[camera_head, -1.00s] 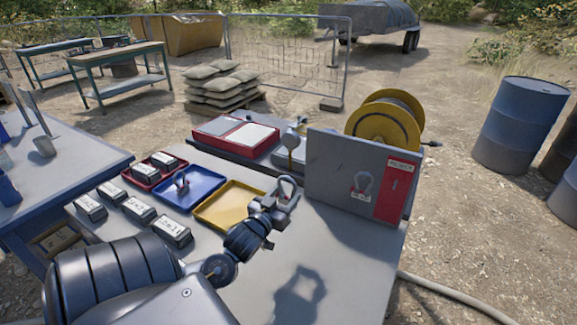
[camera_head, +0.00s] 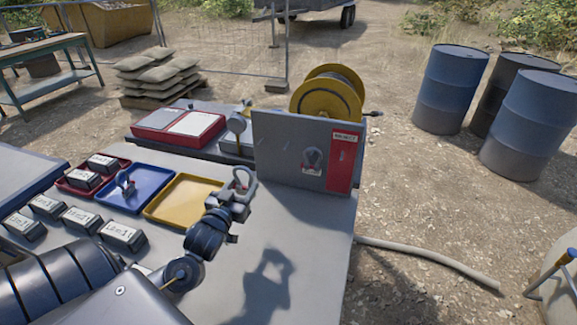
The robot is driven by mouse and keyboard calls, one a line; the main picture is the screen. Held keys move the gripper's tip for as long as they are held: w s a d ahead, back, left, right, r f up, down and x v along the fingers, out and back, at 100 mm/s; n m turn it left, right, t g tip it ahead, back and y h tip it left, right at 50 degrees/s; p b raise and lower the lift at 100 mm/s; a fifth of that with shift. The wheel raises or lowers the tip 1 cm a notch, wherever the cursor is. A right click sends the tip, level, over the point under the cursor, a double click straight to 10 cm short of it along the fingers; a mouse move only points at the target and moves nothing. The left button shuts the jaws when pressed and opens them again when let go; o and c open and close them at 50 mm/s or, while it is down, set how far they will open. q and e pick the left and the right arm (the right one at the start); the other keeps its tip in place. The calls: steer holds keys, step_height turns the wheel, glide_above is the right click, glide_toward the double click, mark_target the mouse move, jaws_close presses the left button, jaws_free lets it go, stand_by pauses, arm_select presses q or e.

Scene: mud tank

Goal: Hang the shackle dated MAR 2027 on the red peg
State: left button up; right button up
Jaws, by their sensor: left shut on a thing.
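My left gripper (camera_head: 238,202) is shut on a grey shackle (camera_head: 243,181), held upright above the table in front of the grey upright board (camera_head: 282,150). Any date on this shackle is too small to read. The board has a red strip (camera_head: 342,163) with a white label at its right side. Another shackle (camera_head: 312,160) hangs on the board left of the red strip. A further shackle (camera_head: 125,184) stands in the blue tray (camera_head: 148,205). I cannot make out the red peg clearly. My right gripper is not in view.
A yellow tray (camera_head: 185,202) is empty beside the blue tray. A red tray (camera_head: 72,185) and several labelled blocks (camera_head: 122,236) stand at the left. A yellow hose reel (camera_head: 328,92) is behind the board. The table's right front is clear.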

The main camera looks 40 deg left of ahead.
arm_select(q)
steer(key=d+m+h, duration=0.1)
steer(key=d+h, duration=0.1)
steer(key=d, duration=0.9)
steer(key=shift+w+d+r+t, duration=0.25)
steer(key=shift+w+d+t, duration=0.05)
steer(key=shift+d, duration=0.05)
steer(key=d+r+h, duration=0.1)
steer(key=d, duration=0.2)
steer(key=d+r+m+h, duration=0.1)
steer(key=d+r, duration=0.1)
steer(key=d, duration=0.2)
steer(key=d+r+m, duration=0.1)
steer(key=d+r, duration=0.1)
steer(key=d, duration=0.2)
steer(key=shift+d+h, duration=0.25)
steer(key=shift+h, duration=0.15)
steer(key=shift+c, duration=1.1)
steer(key=shift+s+d+r, duration=0.1)
steer(key=shift+d+r, duration=0.15)
steer(key=shift+d, duration=0.15)
steer(key=shift+c, duration=0.6)
steer(key=shift+a, duration=0.1)
